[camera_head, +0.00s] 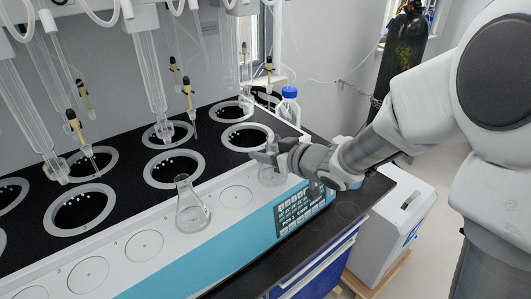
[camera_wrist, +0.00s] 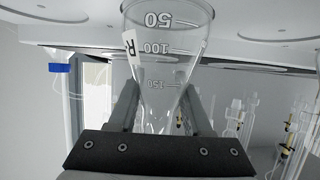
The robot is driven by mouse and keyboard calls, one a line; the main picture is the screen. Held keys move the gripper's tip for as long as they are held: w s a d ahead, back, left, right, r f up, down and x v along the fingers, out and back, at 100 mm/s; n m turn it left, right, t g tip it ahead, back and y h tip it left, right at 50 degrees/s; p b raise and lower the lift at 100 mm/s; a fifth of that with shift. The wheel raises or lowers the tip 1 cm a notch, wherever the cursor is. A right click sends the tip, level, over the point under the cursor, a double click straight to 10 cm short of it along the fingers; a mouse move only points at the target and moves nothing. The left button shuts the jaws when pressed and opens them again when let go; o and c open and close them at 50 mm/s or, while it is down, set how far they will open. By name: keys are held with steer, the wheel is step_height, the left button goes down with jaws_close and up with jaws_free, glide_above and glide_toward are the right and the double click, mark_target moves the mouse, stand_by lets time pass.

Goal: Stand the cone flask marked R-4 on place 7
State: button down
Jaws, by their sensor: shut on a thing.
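My gripper (camera_head: 268,158) is shut on a clear cone flask (camera_head: 271,176) at the right end of the distiller's white front ledge. In the wrist view the gripper (camera_wrist: 160,95) has its two fingers on either side of the held flask (camera_wrist: 168,48). The flask's white label shows an "R"; the rest of the label is cut off from sight. I cannot tell whether its base touches the ledge. A second clear flask (camera_head: 192,212) stands upright on the ledge to the left. Place numbers are too small to read, so I cannot tell which is place 7.
Empty ringed places (camera_head: 236,197) and (camera_head: 144,246) show on the ledge (camera_head: 165,262). Black heater wells (camera_head: 174,169) lie behind, with glass tubes hanging above them. A blue-capped bottle (camera_head: 288,106) stands behind my gripper.

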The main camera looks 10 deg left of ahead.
steer(key=shift+f, duration=0.15)
steer(key=shift+c, duration=1.6)
jaws_free()
steer(key=shift+r, duration=0.3)
steer(key=p+v, duration=0.3)
steer(key=v, duration=0.9)
steer(key=d+r+m+t+h, duration=0.1)
steer(key=d+r+m+h, duration=0.2)
steer(key=d+h, duration=0.35)
steer(key=d+r+m+t+h, duration=0.2)
steer(key=d+r+m+h, duration=0.1)
steer(key=d, duration=0.6)
steer(key=s+f+m+g, duration=0.1)
steer(key=s+m+g, duration=0.2)
steer(key=s, duration=1.5)
steer(key=g, duration=0.3)
steer(key=shift+s+d+m, duration=0.25)
steer(key=shift+d+m, duration=0.05)
steer(key=shift+d, duration=0.1)
